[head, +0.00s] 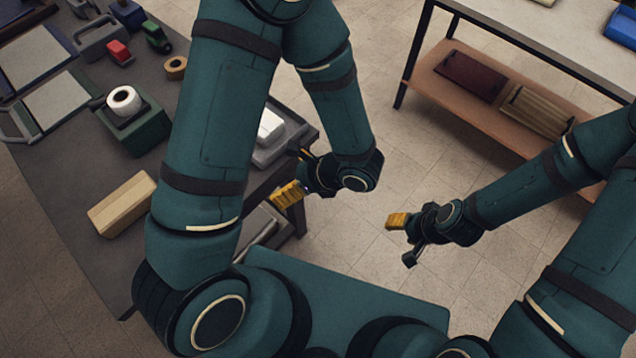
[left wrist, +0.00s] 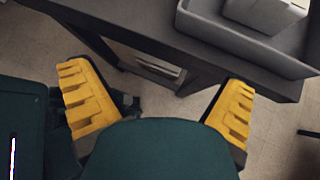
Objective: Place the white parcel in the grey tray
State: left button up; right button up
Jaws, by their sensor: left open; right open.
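The white parcel (head: 270,126) sits in the grey tray (head: 284,148) at the right edge of the dark table, partly hidden by my left arm in the head view. In the left wrist view the parcel (left wrist: 268,12) stands inside the walls of the tray (left wrist: 240,42), at the upper right; its top is cut off. My left gripper (head: 293,174) is open and empty, just off the table edge and apart from the tray. Its two yellow fingers are spread in the left wrist view (left wrist: 155,82). My right gripper (head: 402,240) is open and empty over the floor.
The dark table (head: 62,190) also holds a green box (head: 148,130) with a white roll (head: 124,101), a wooden block (head: 121,204), a tape ring (head: 176,67) and several small items. A shelf unit (head: 425,75) stands at the upper right. Floor between is clear.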

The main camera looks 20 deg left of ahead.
pick_arm(q)
jog(key=s+d+f+n+g+h, duration=0.5)
jog(key=s+d+f+n+h, duration=0.25)
jog(key=s+n+h, duration=0.2)
jog(key=w+f+n+t+h, duration=0.3)
jog(key=w+n+t, duration=0.4)
jog(key=w+n, duration=0.3)
jog(key=shift+w+d+n+h, duration=0.3)
jog(key=shift+n+h, duration=0.35)
jog(key=shift+n, duration=0.3)
jog(key=shift+f, duration=0.1)
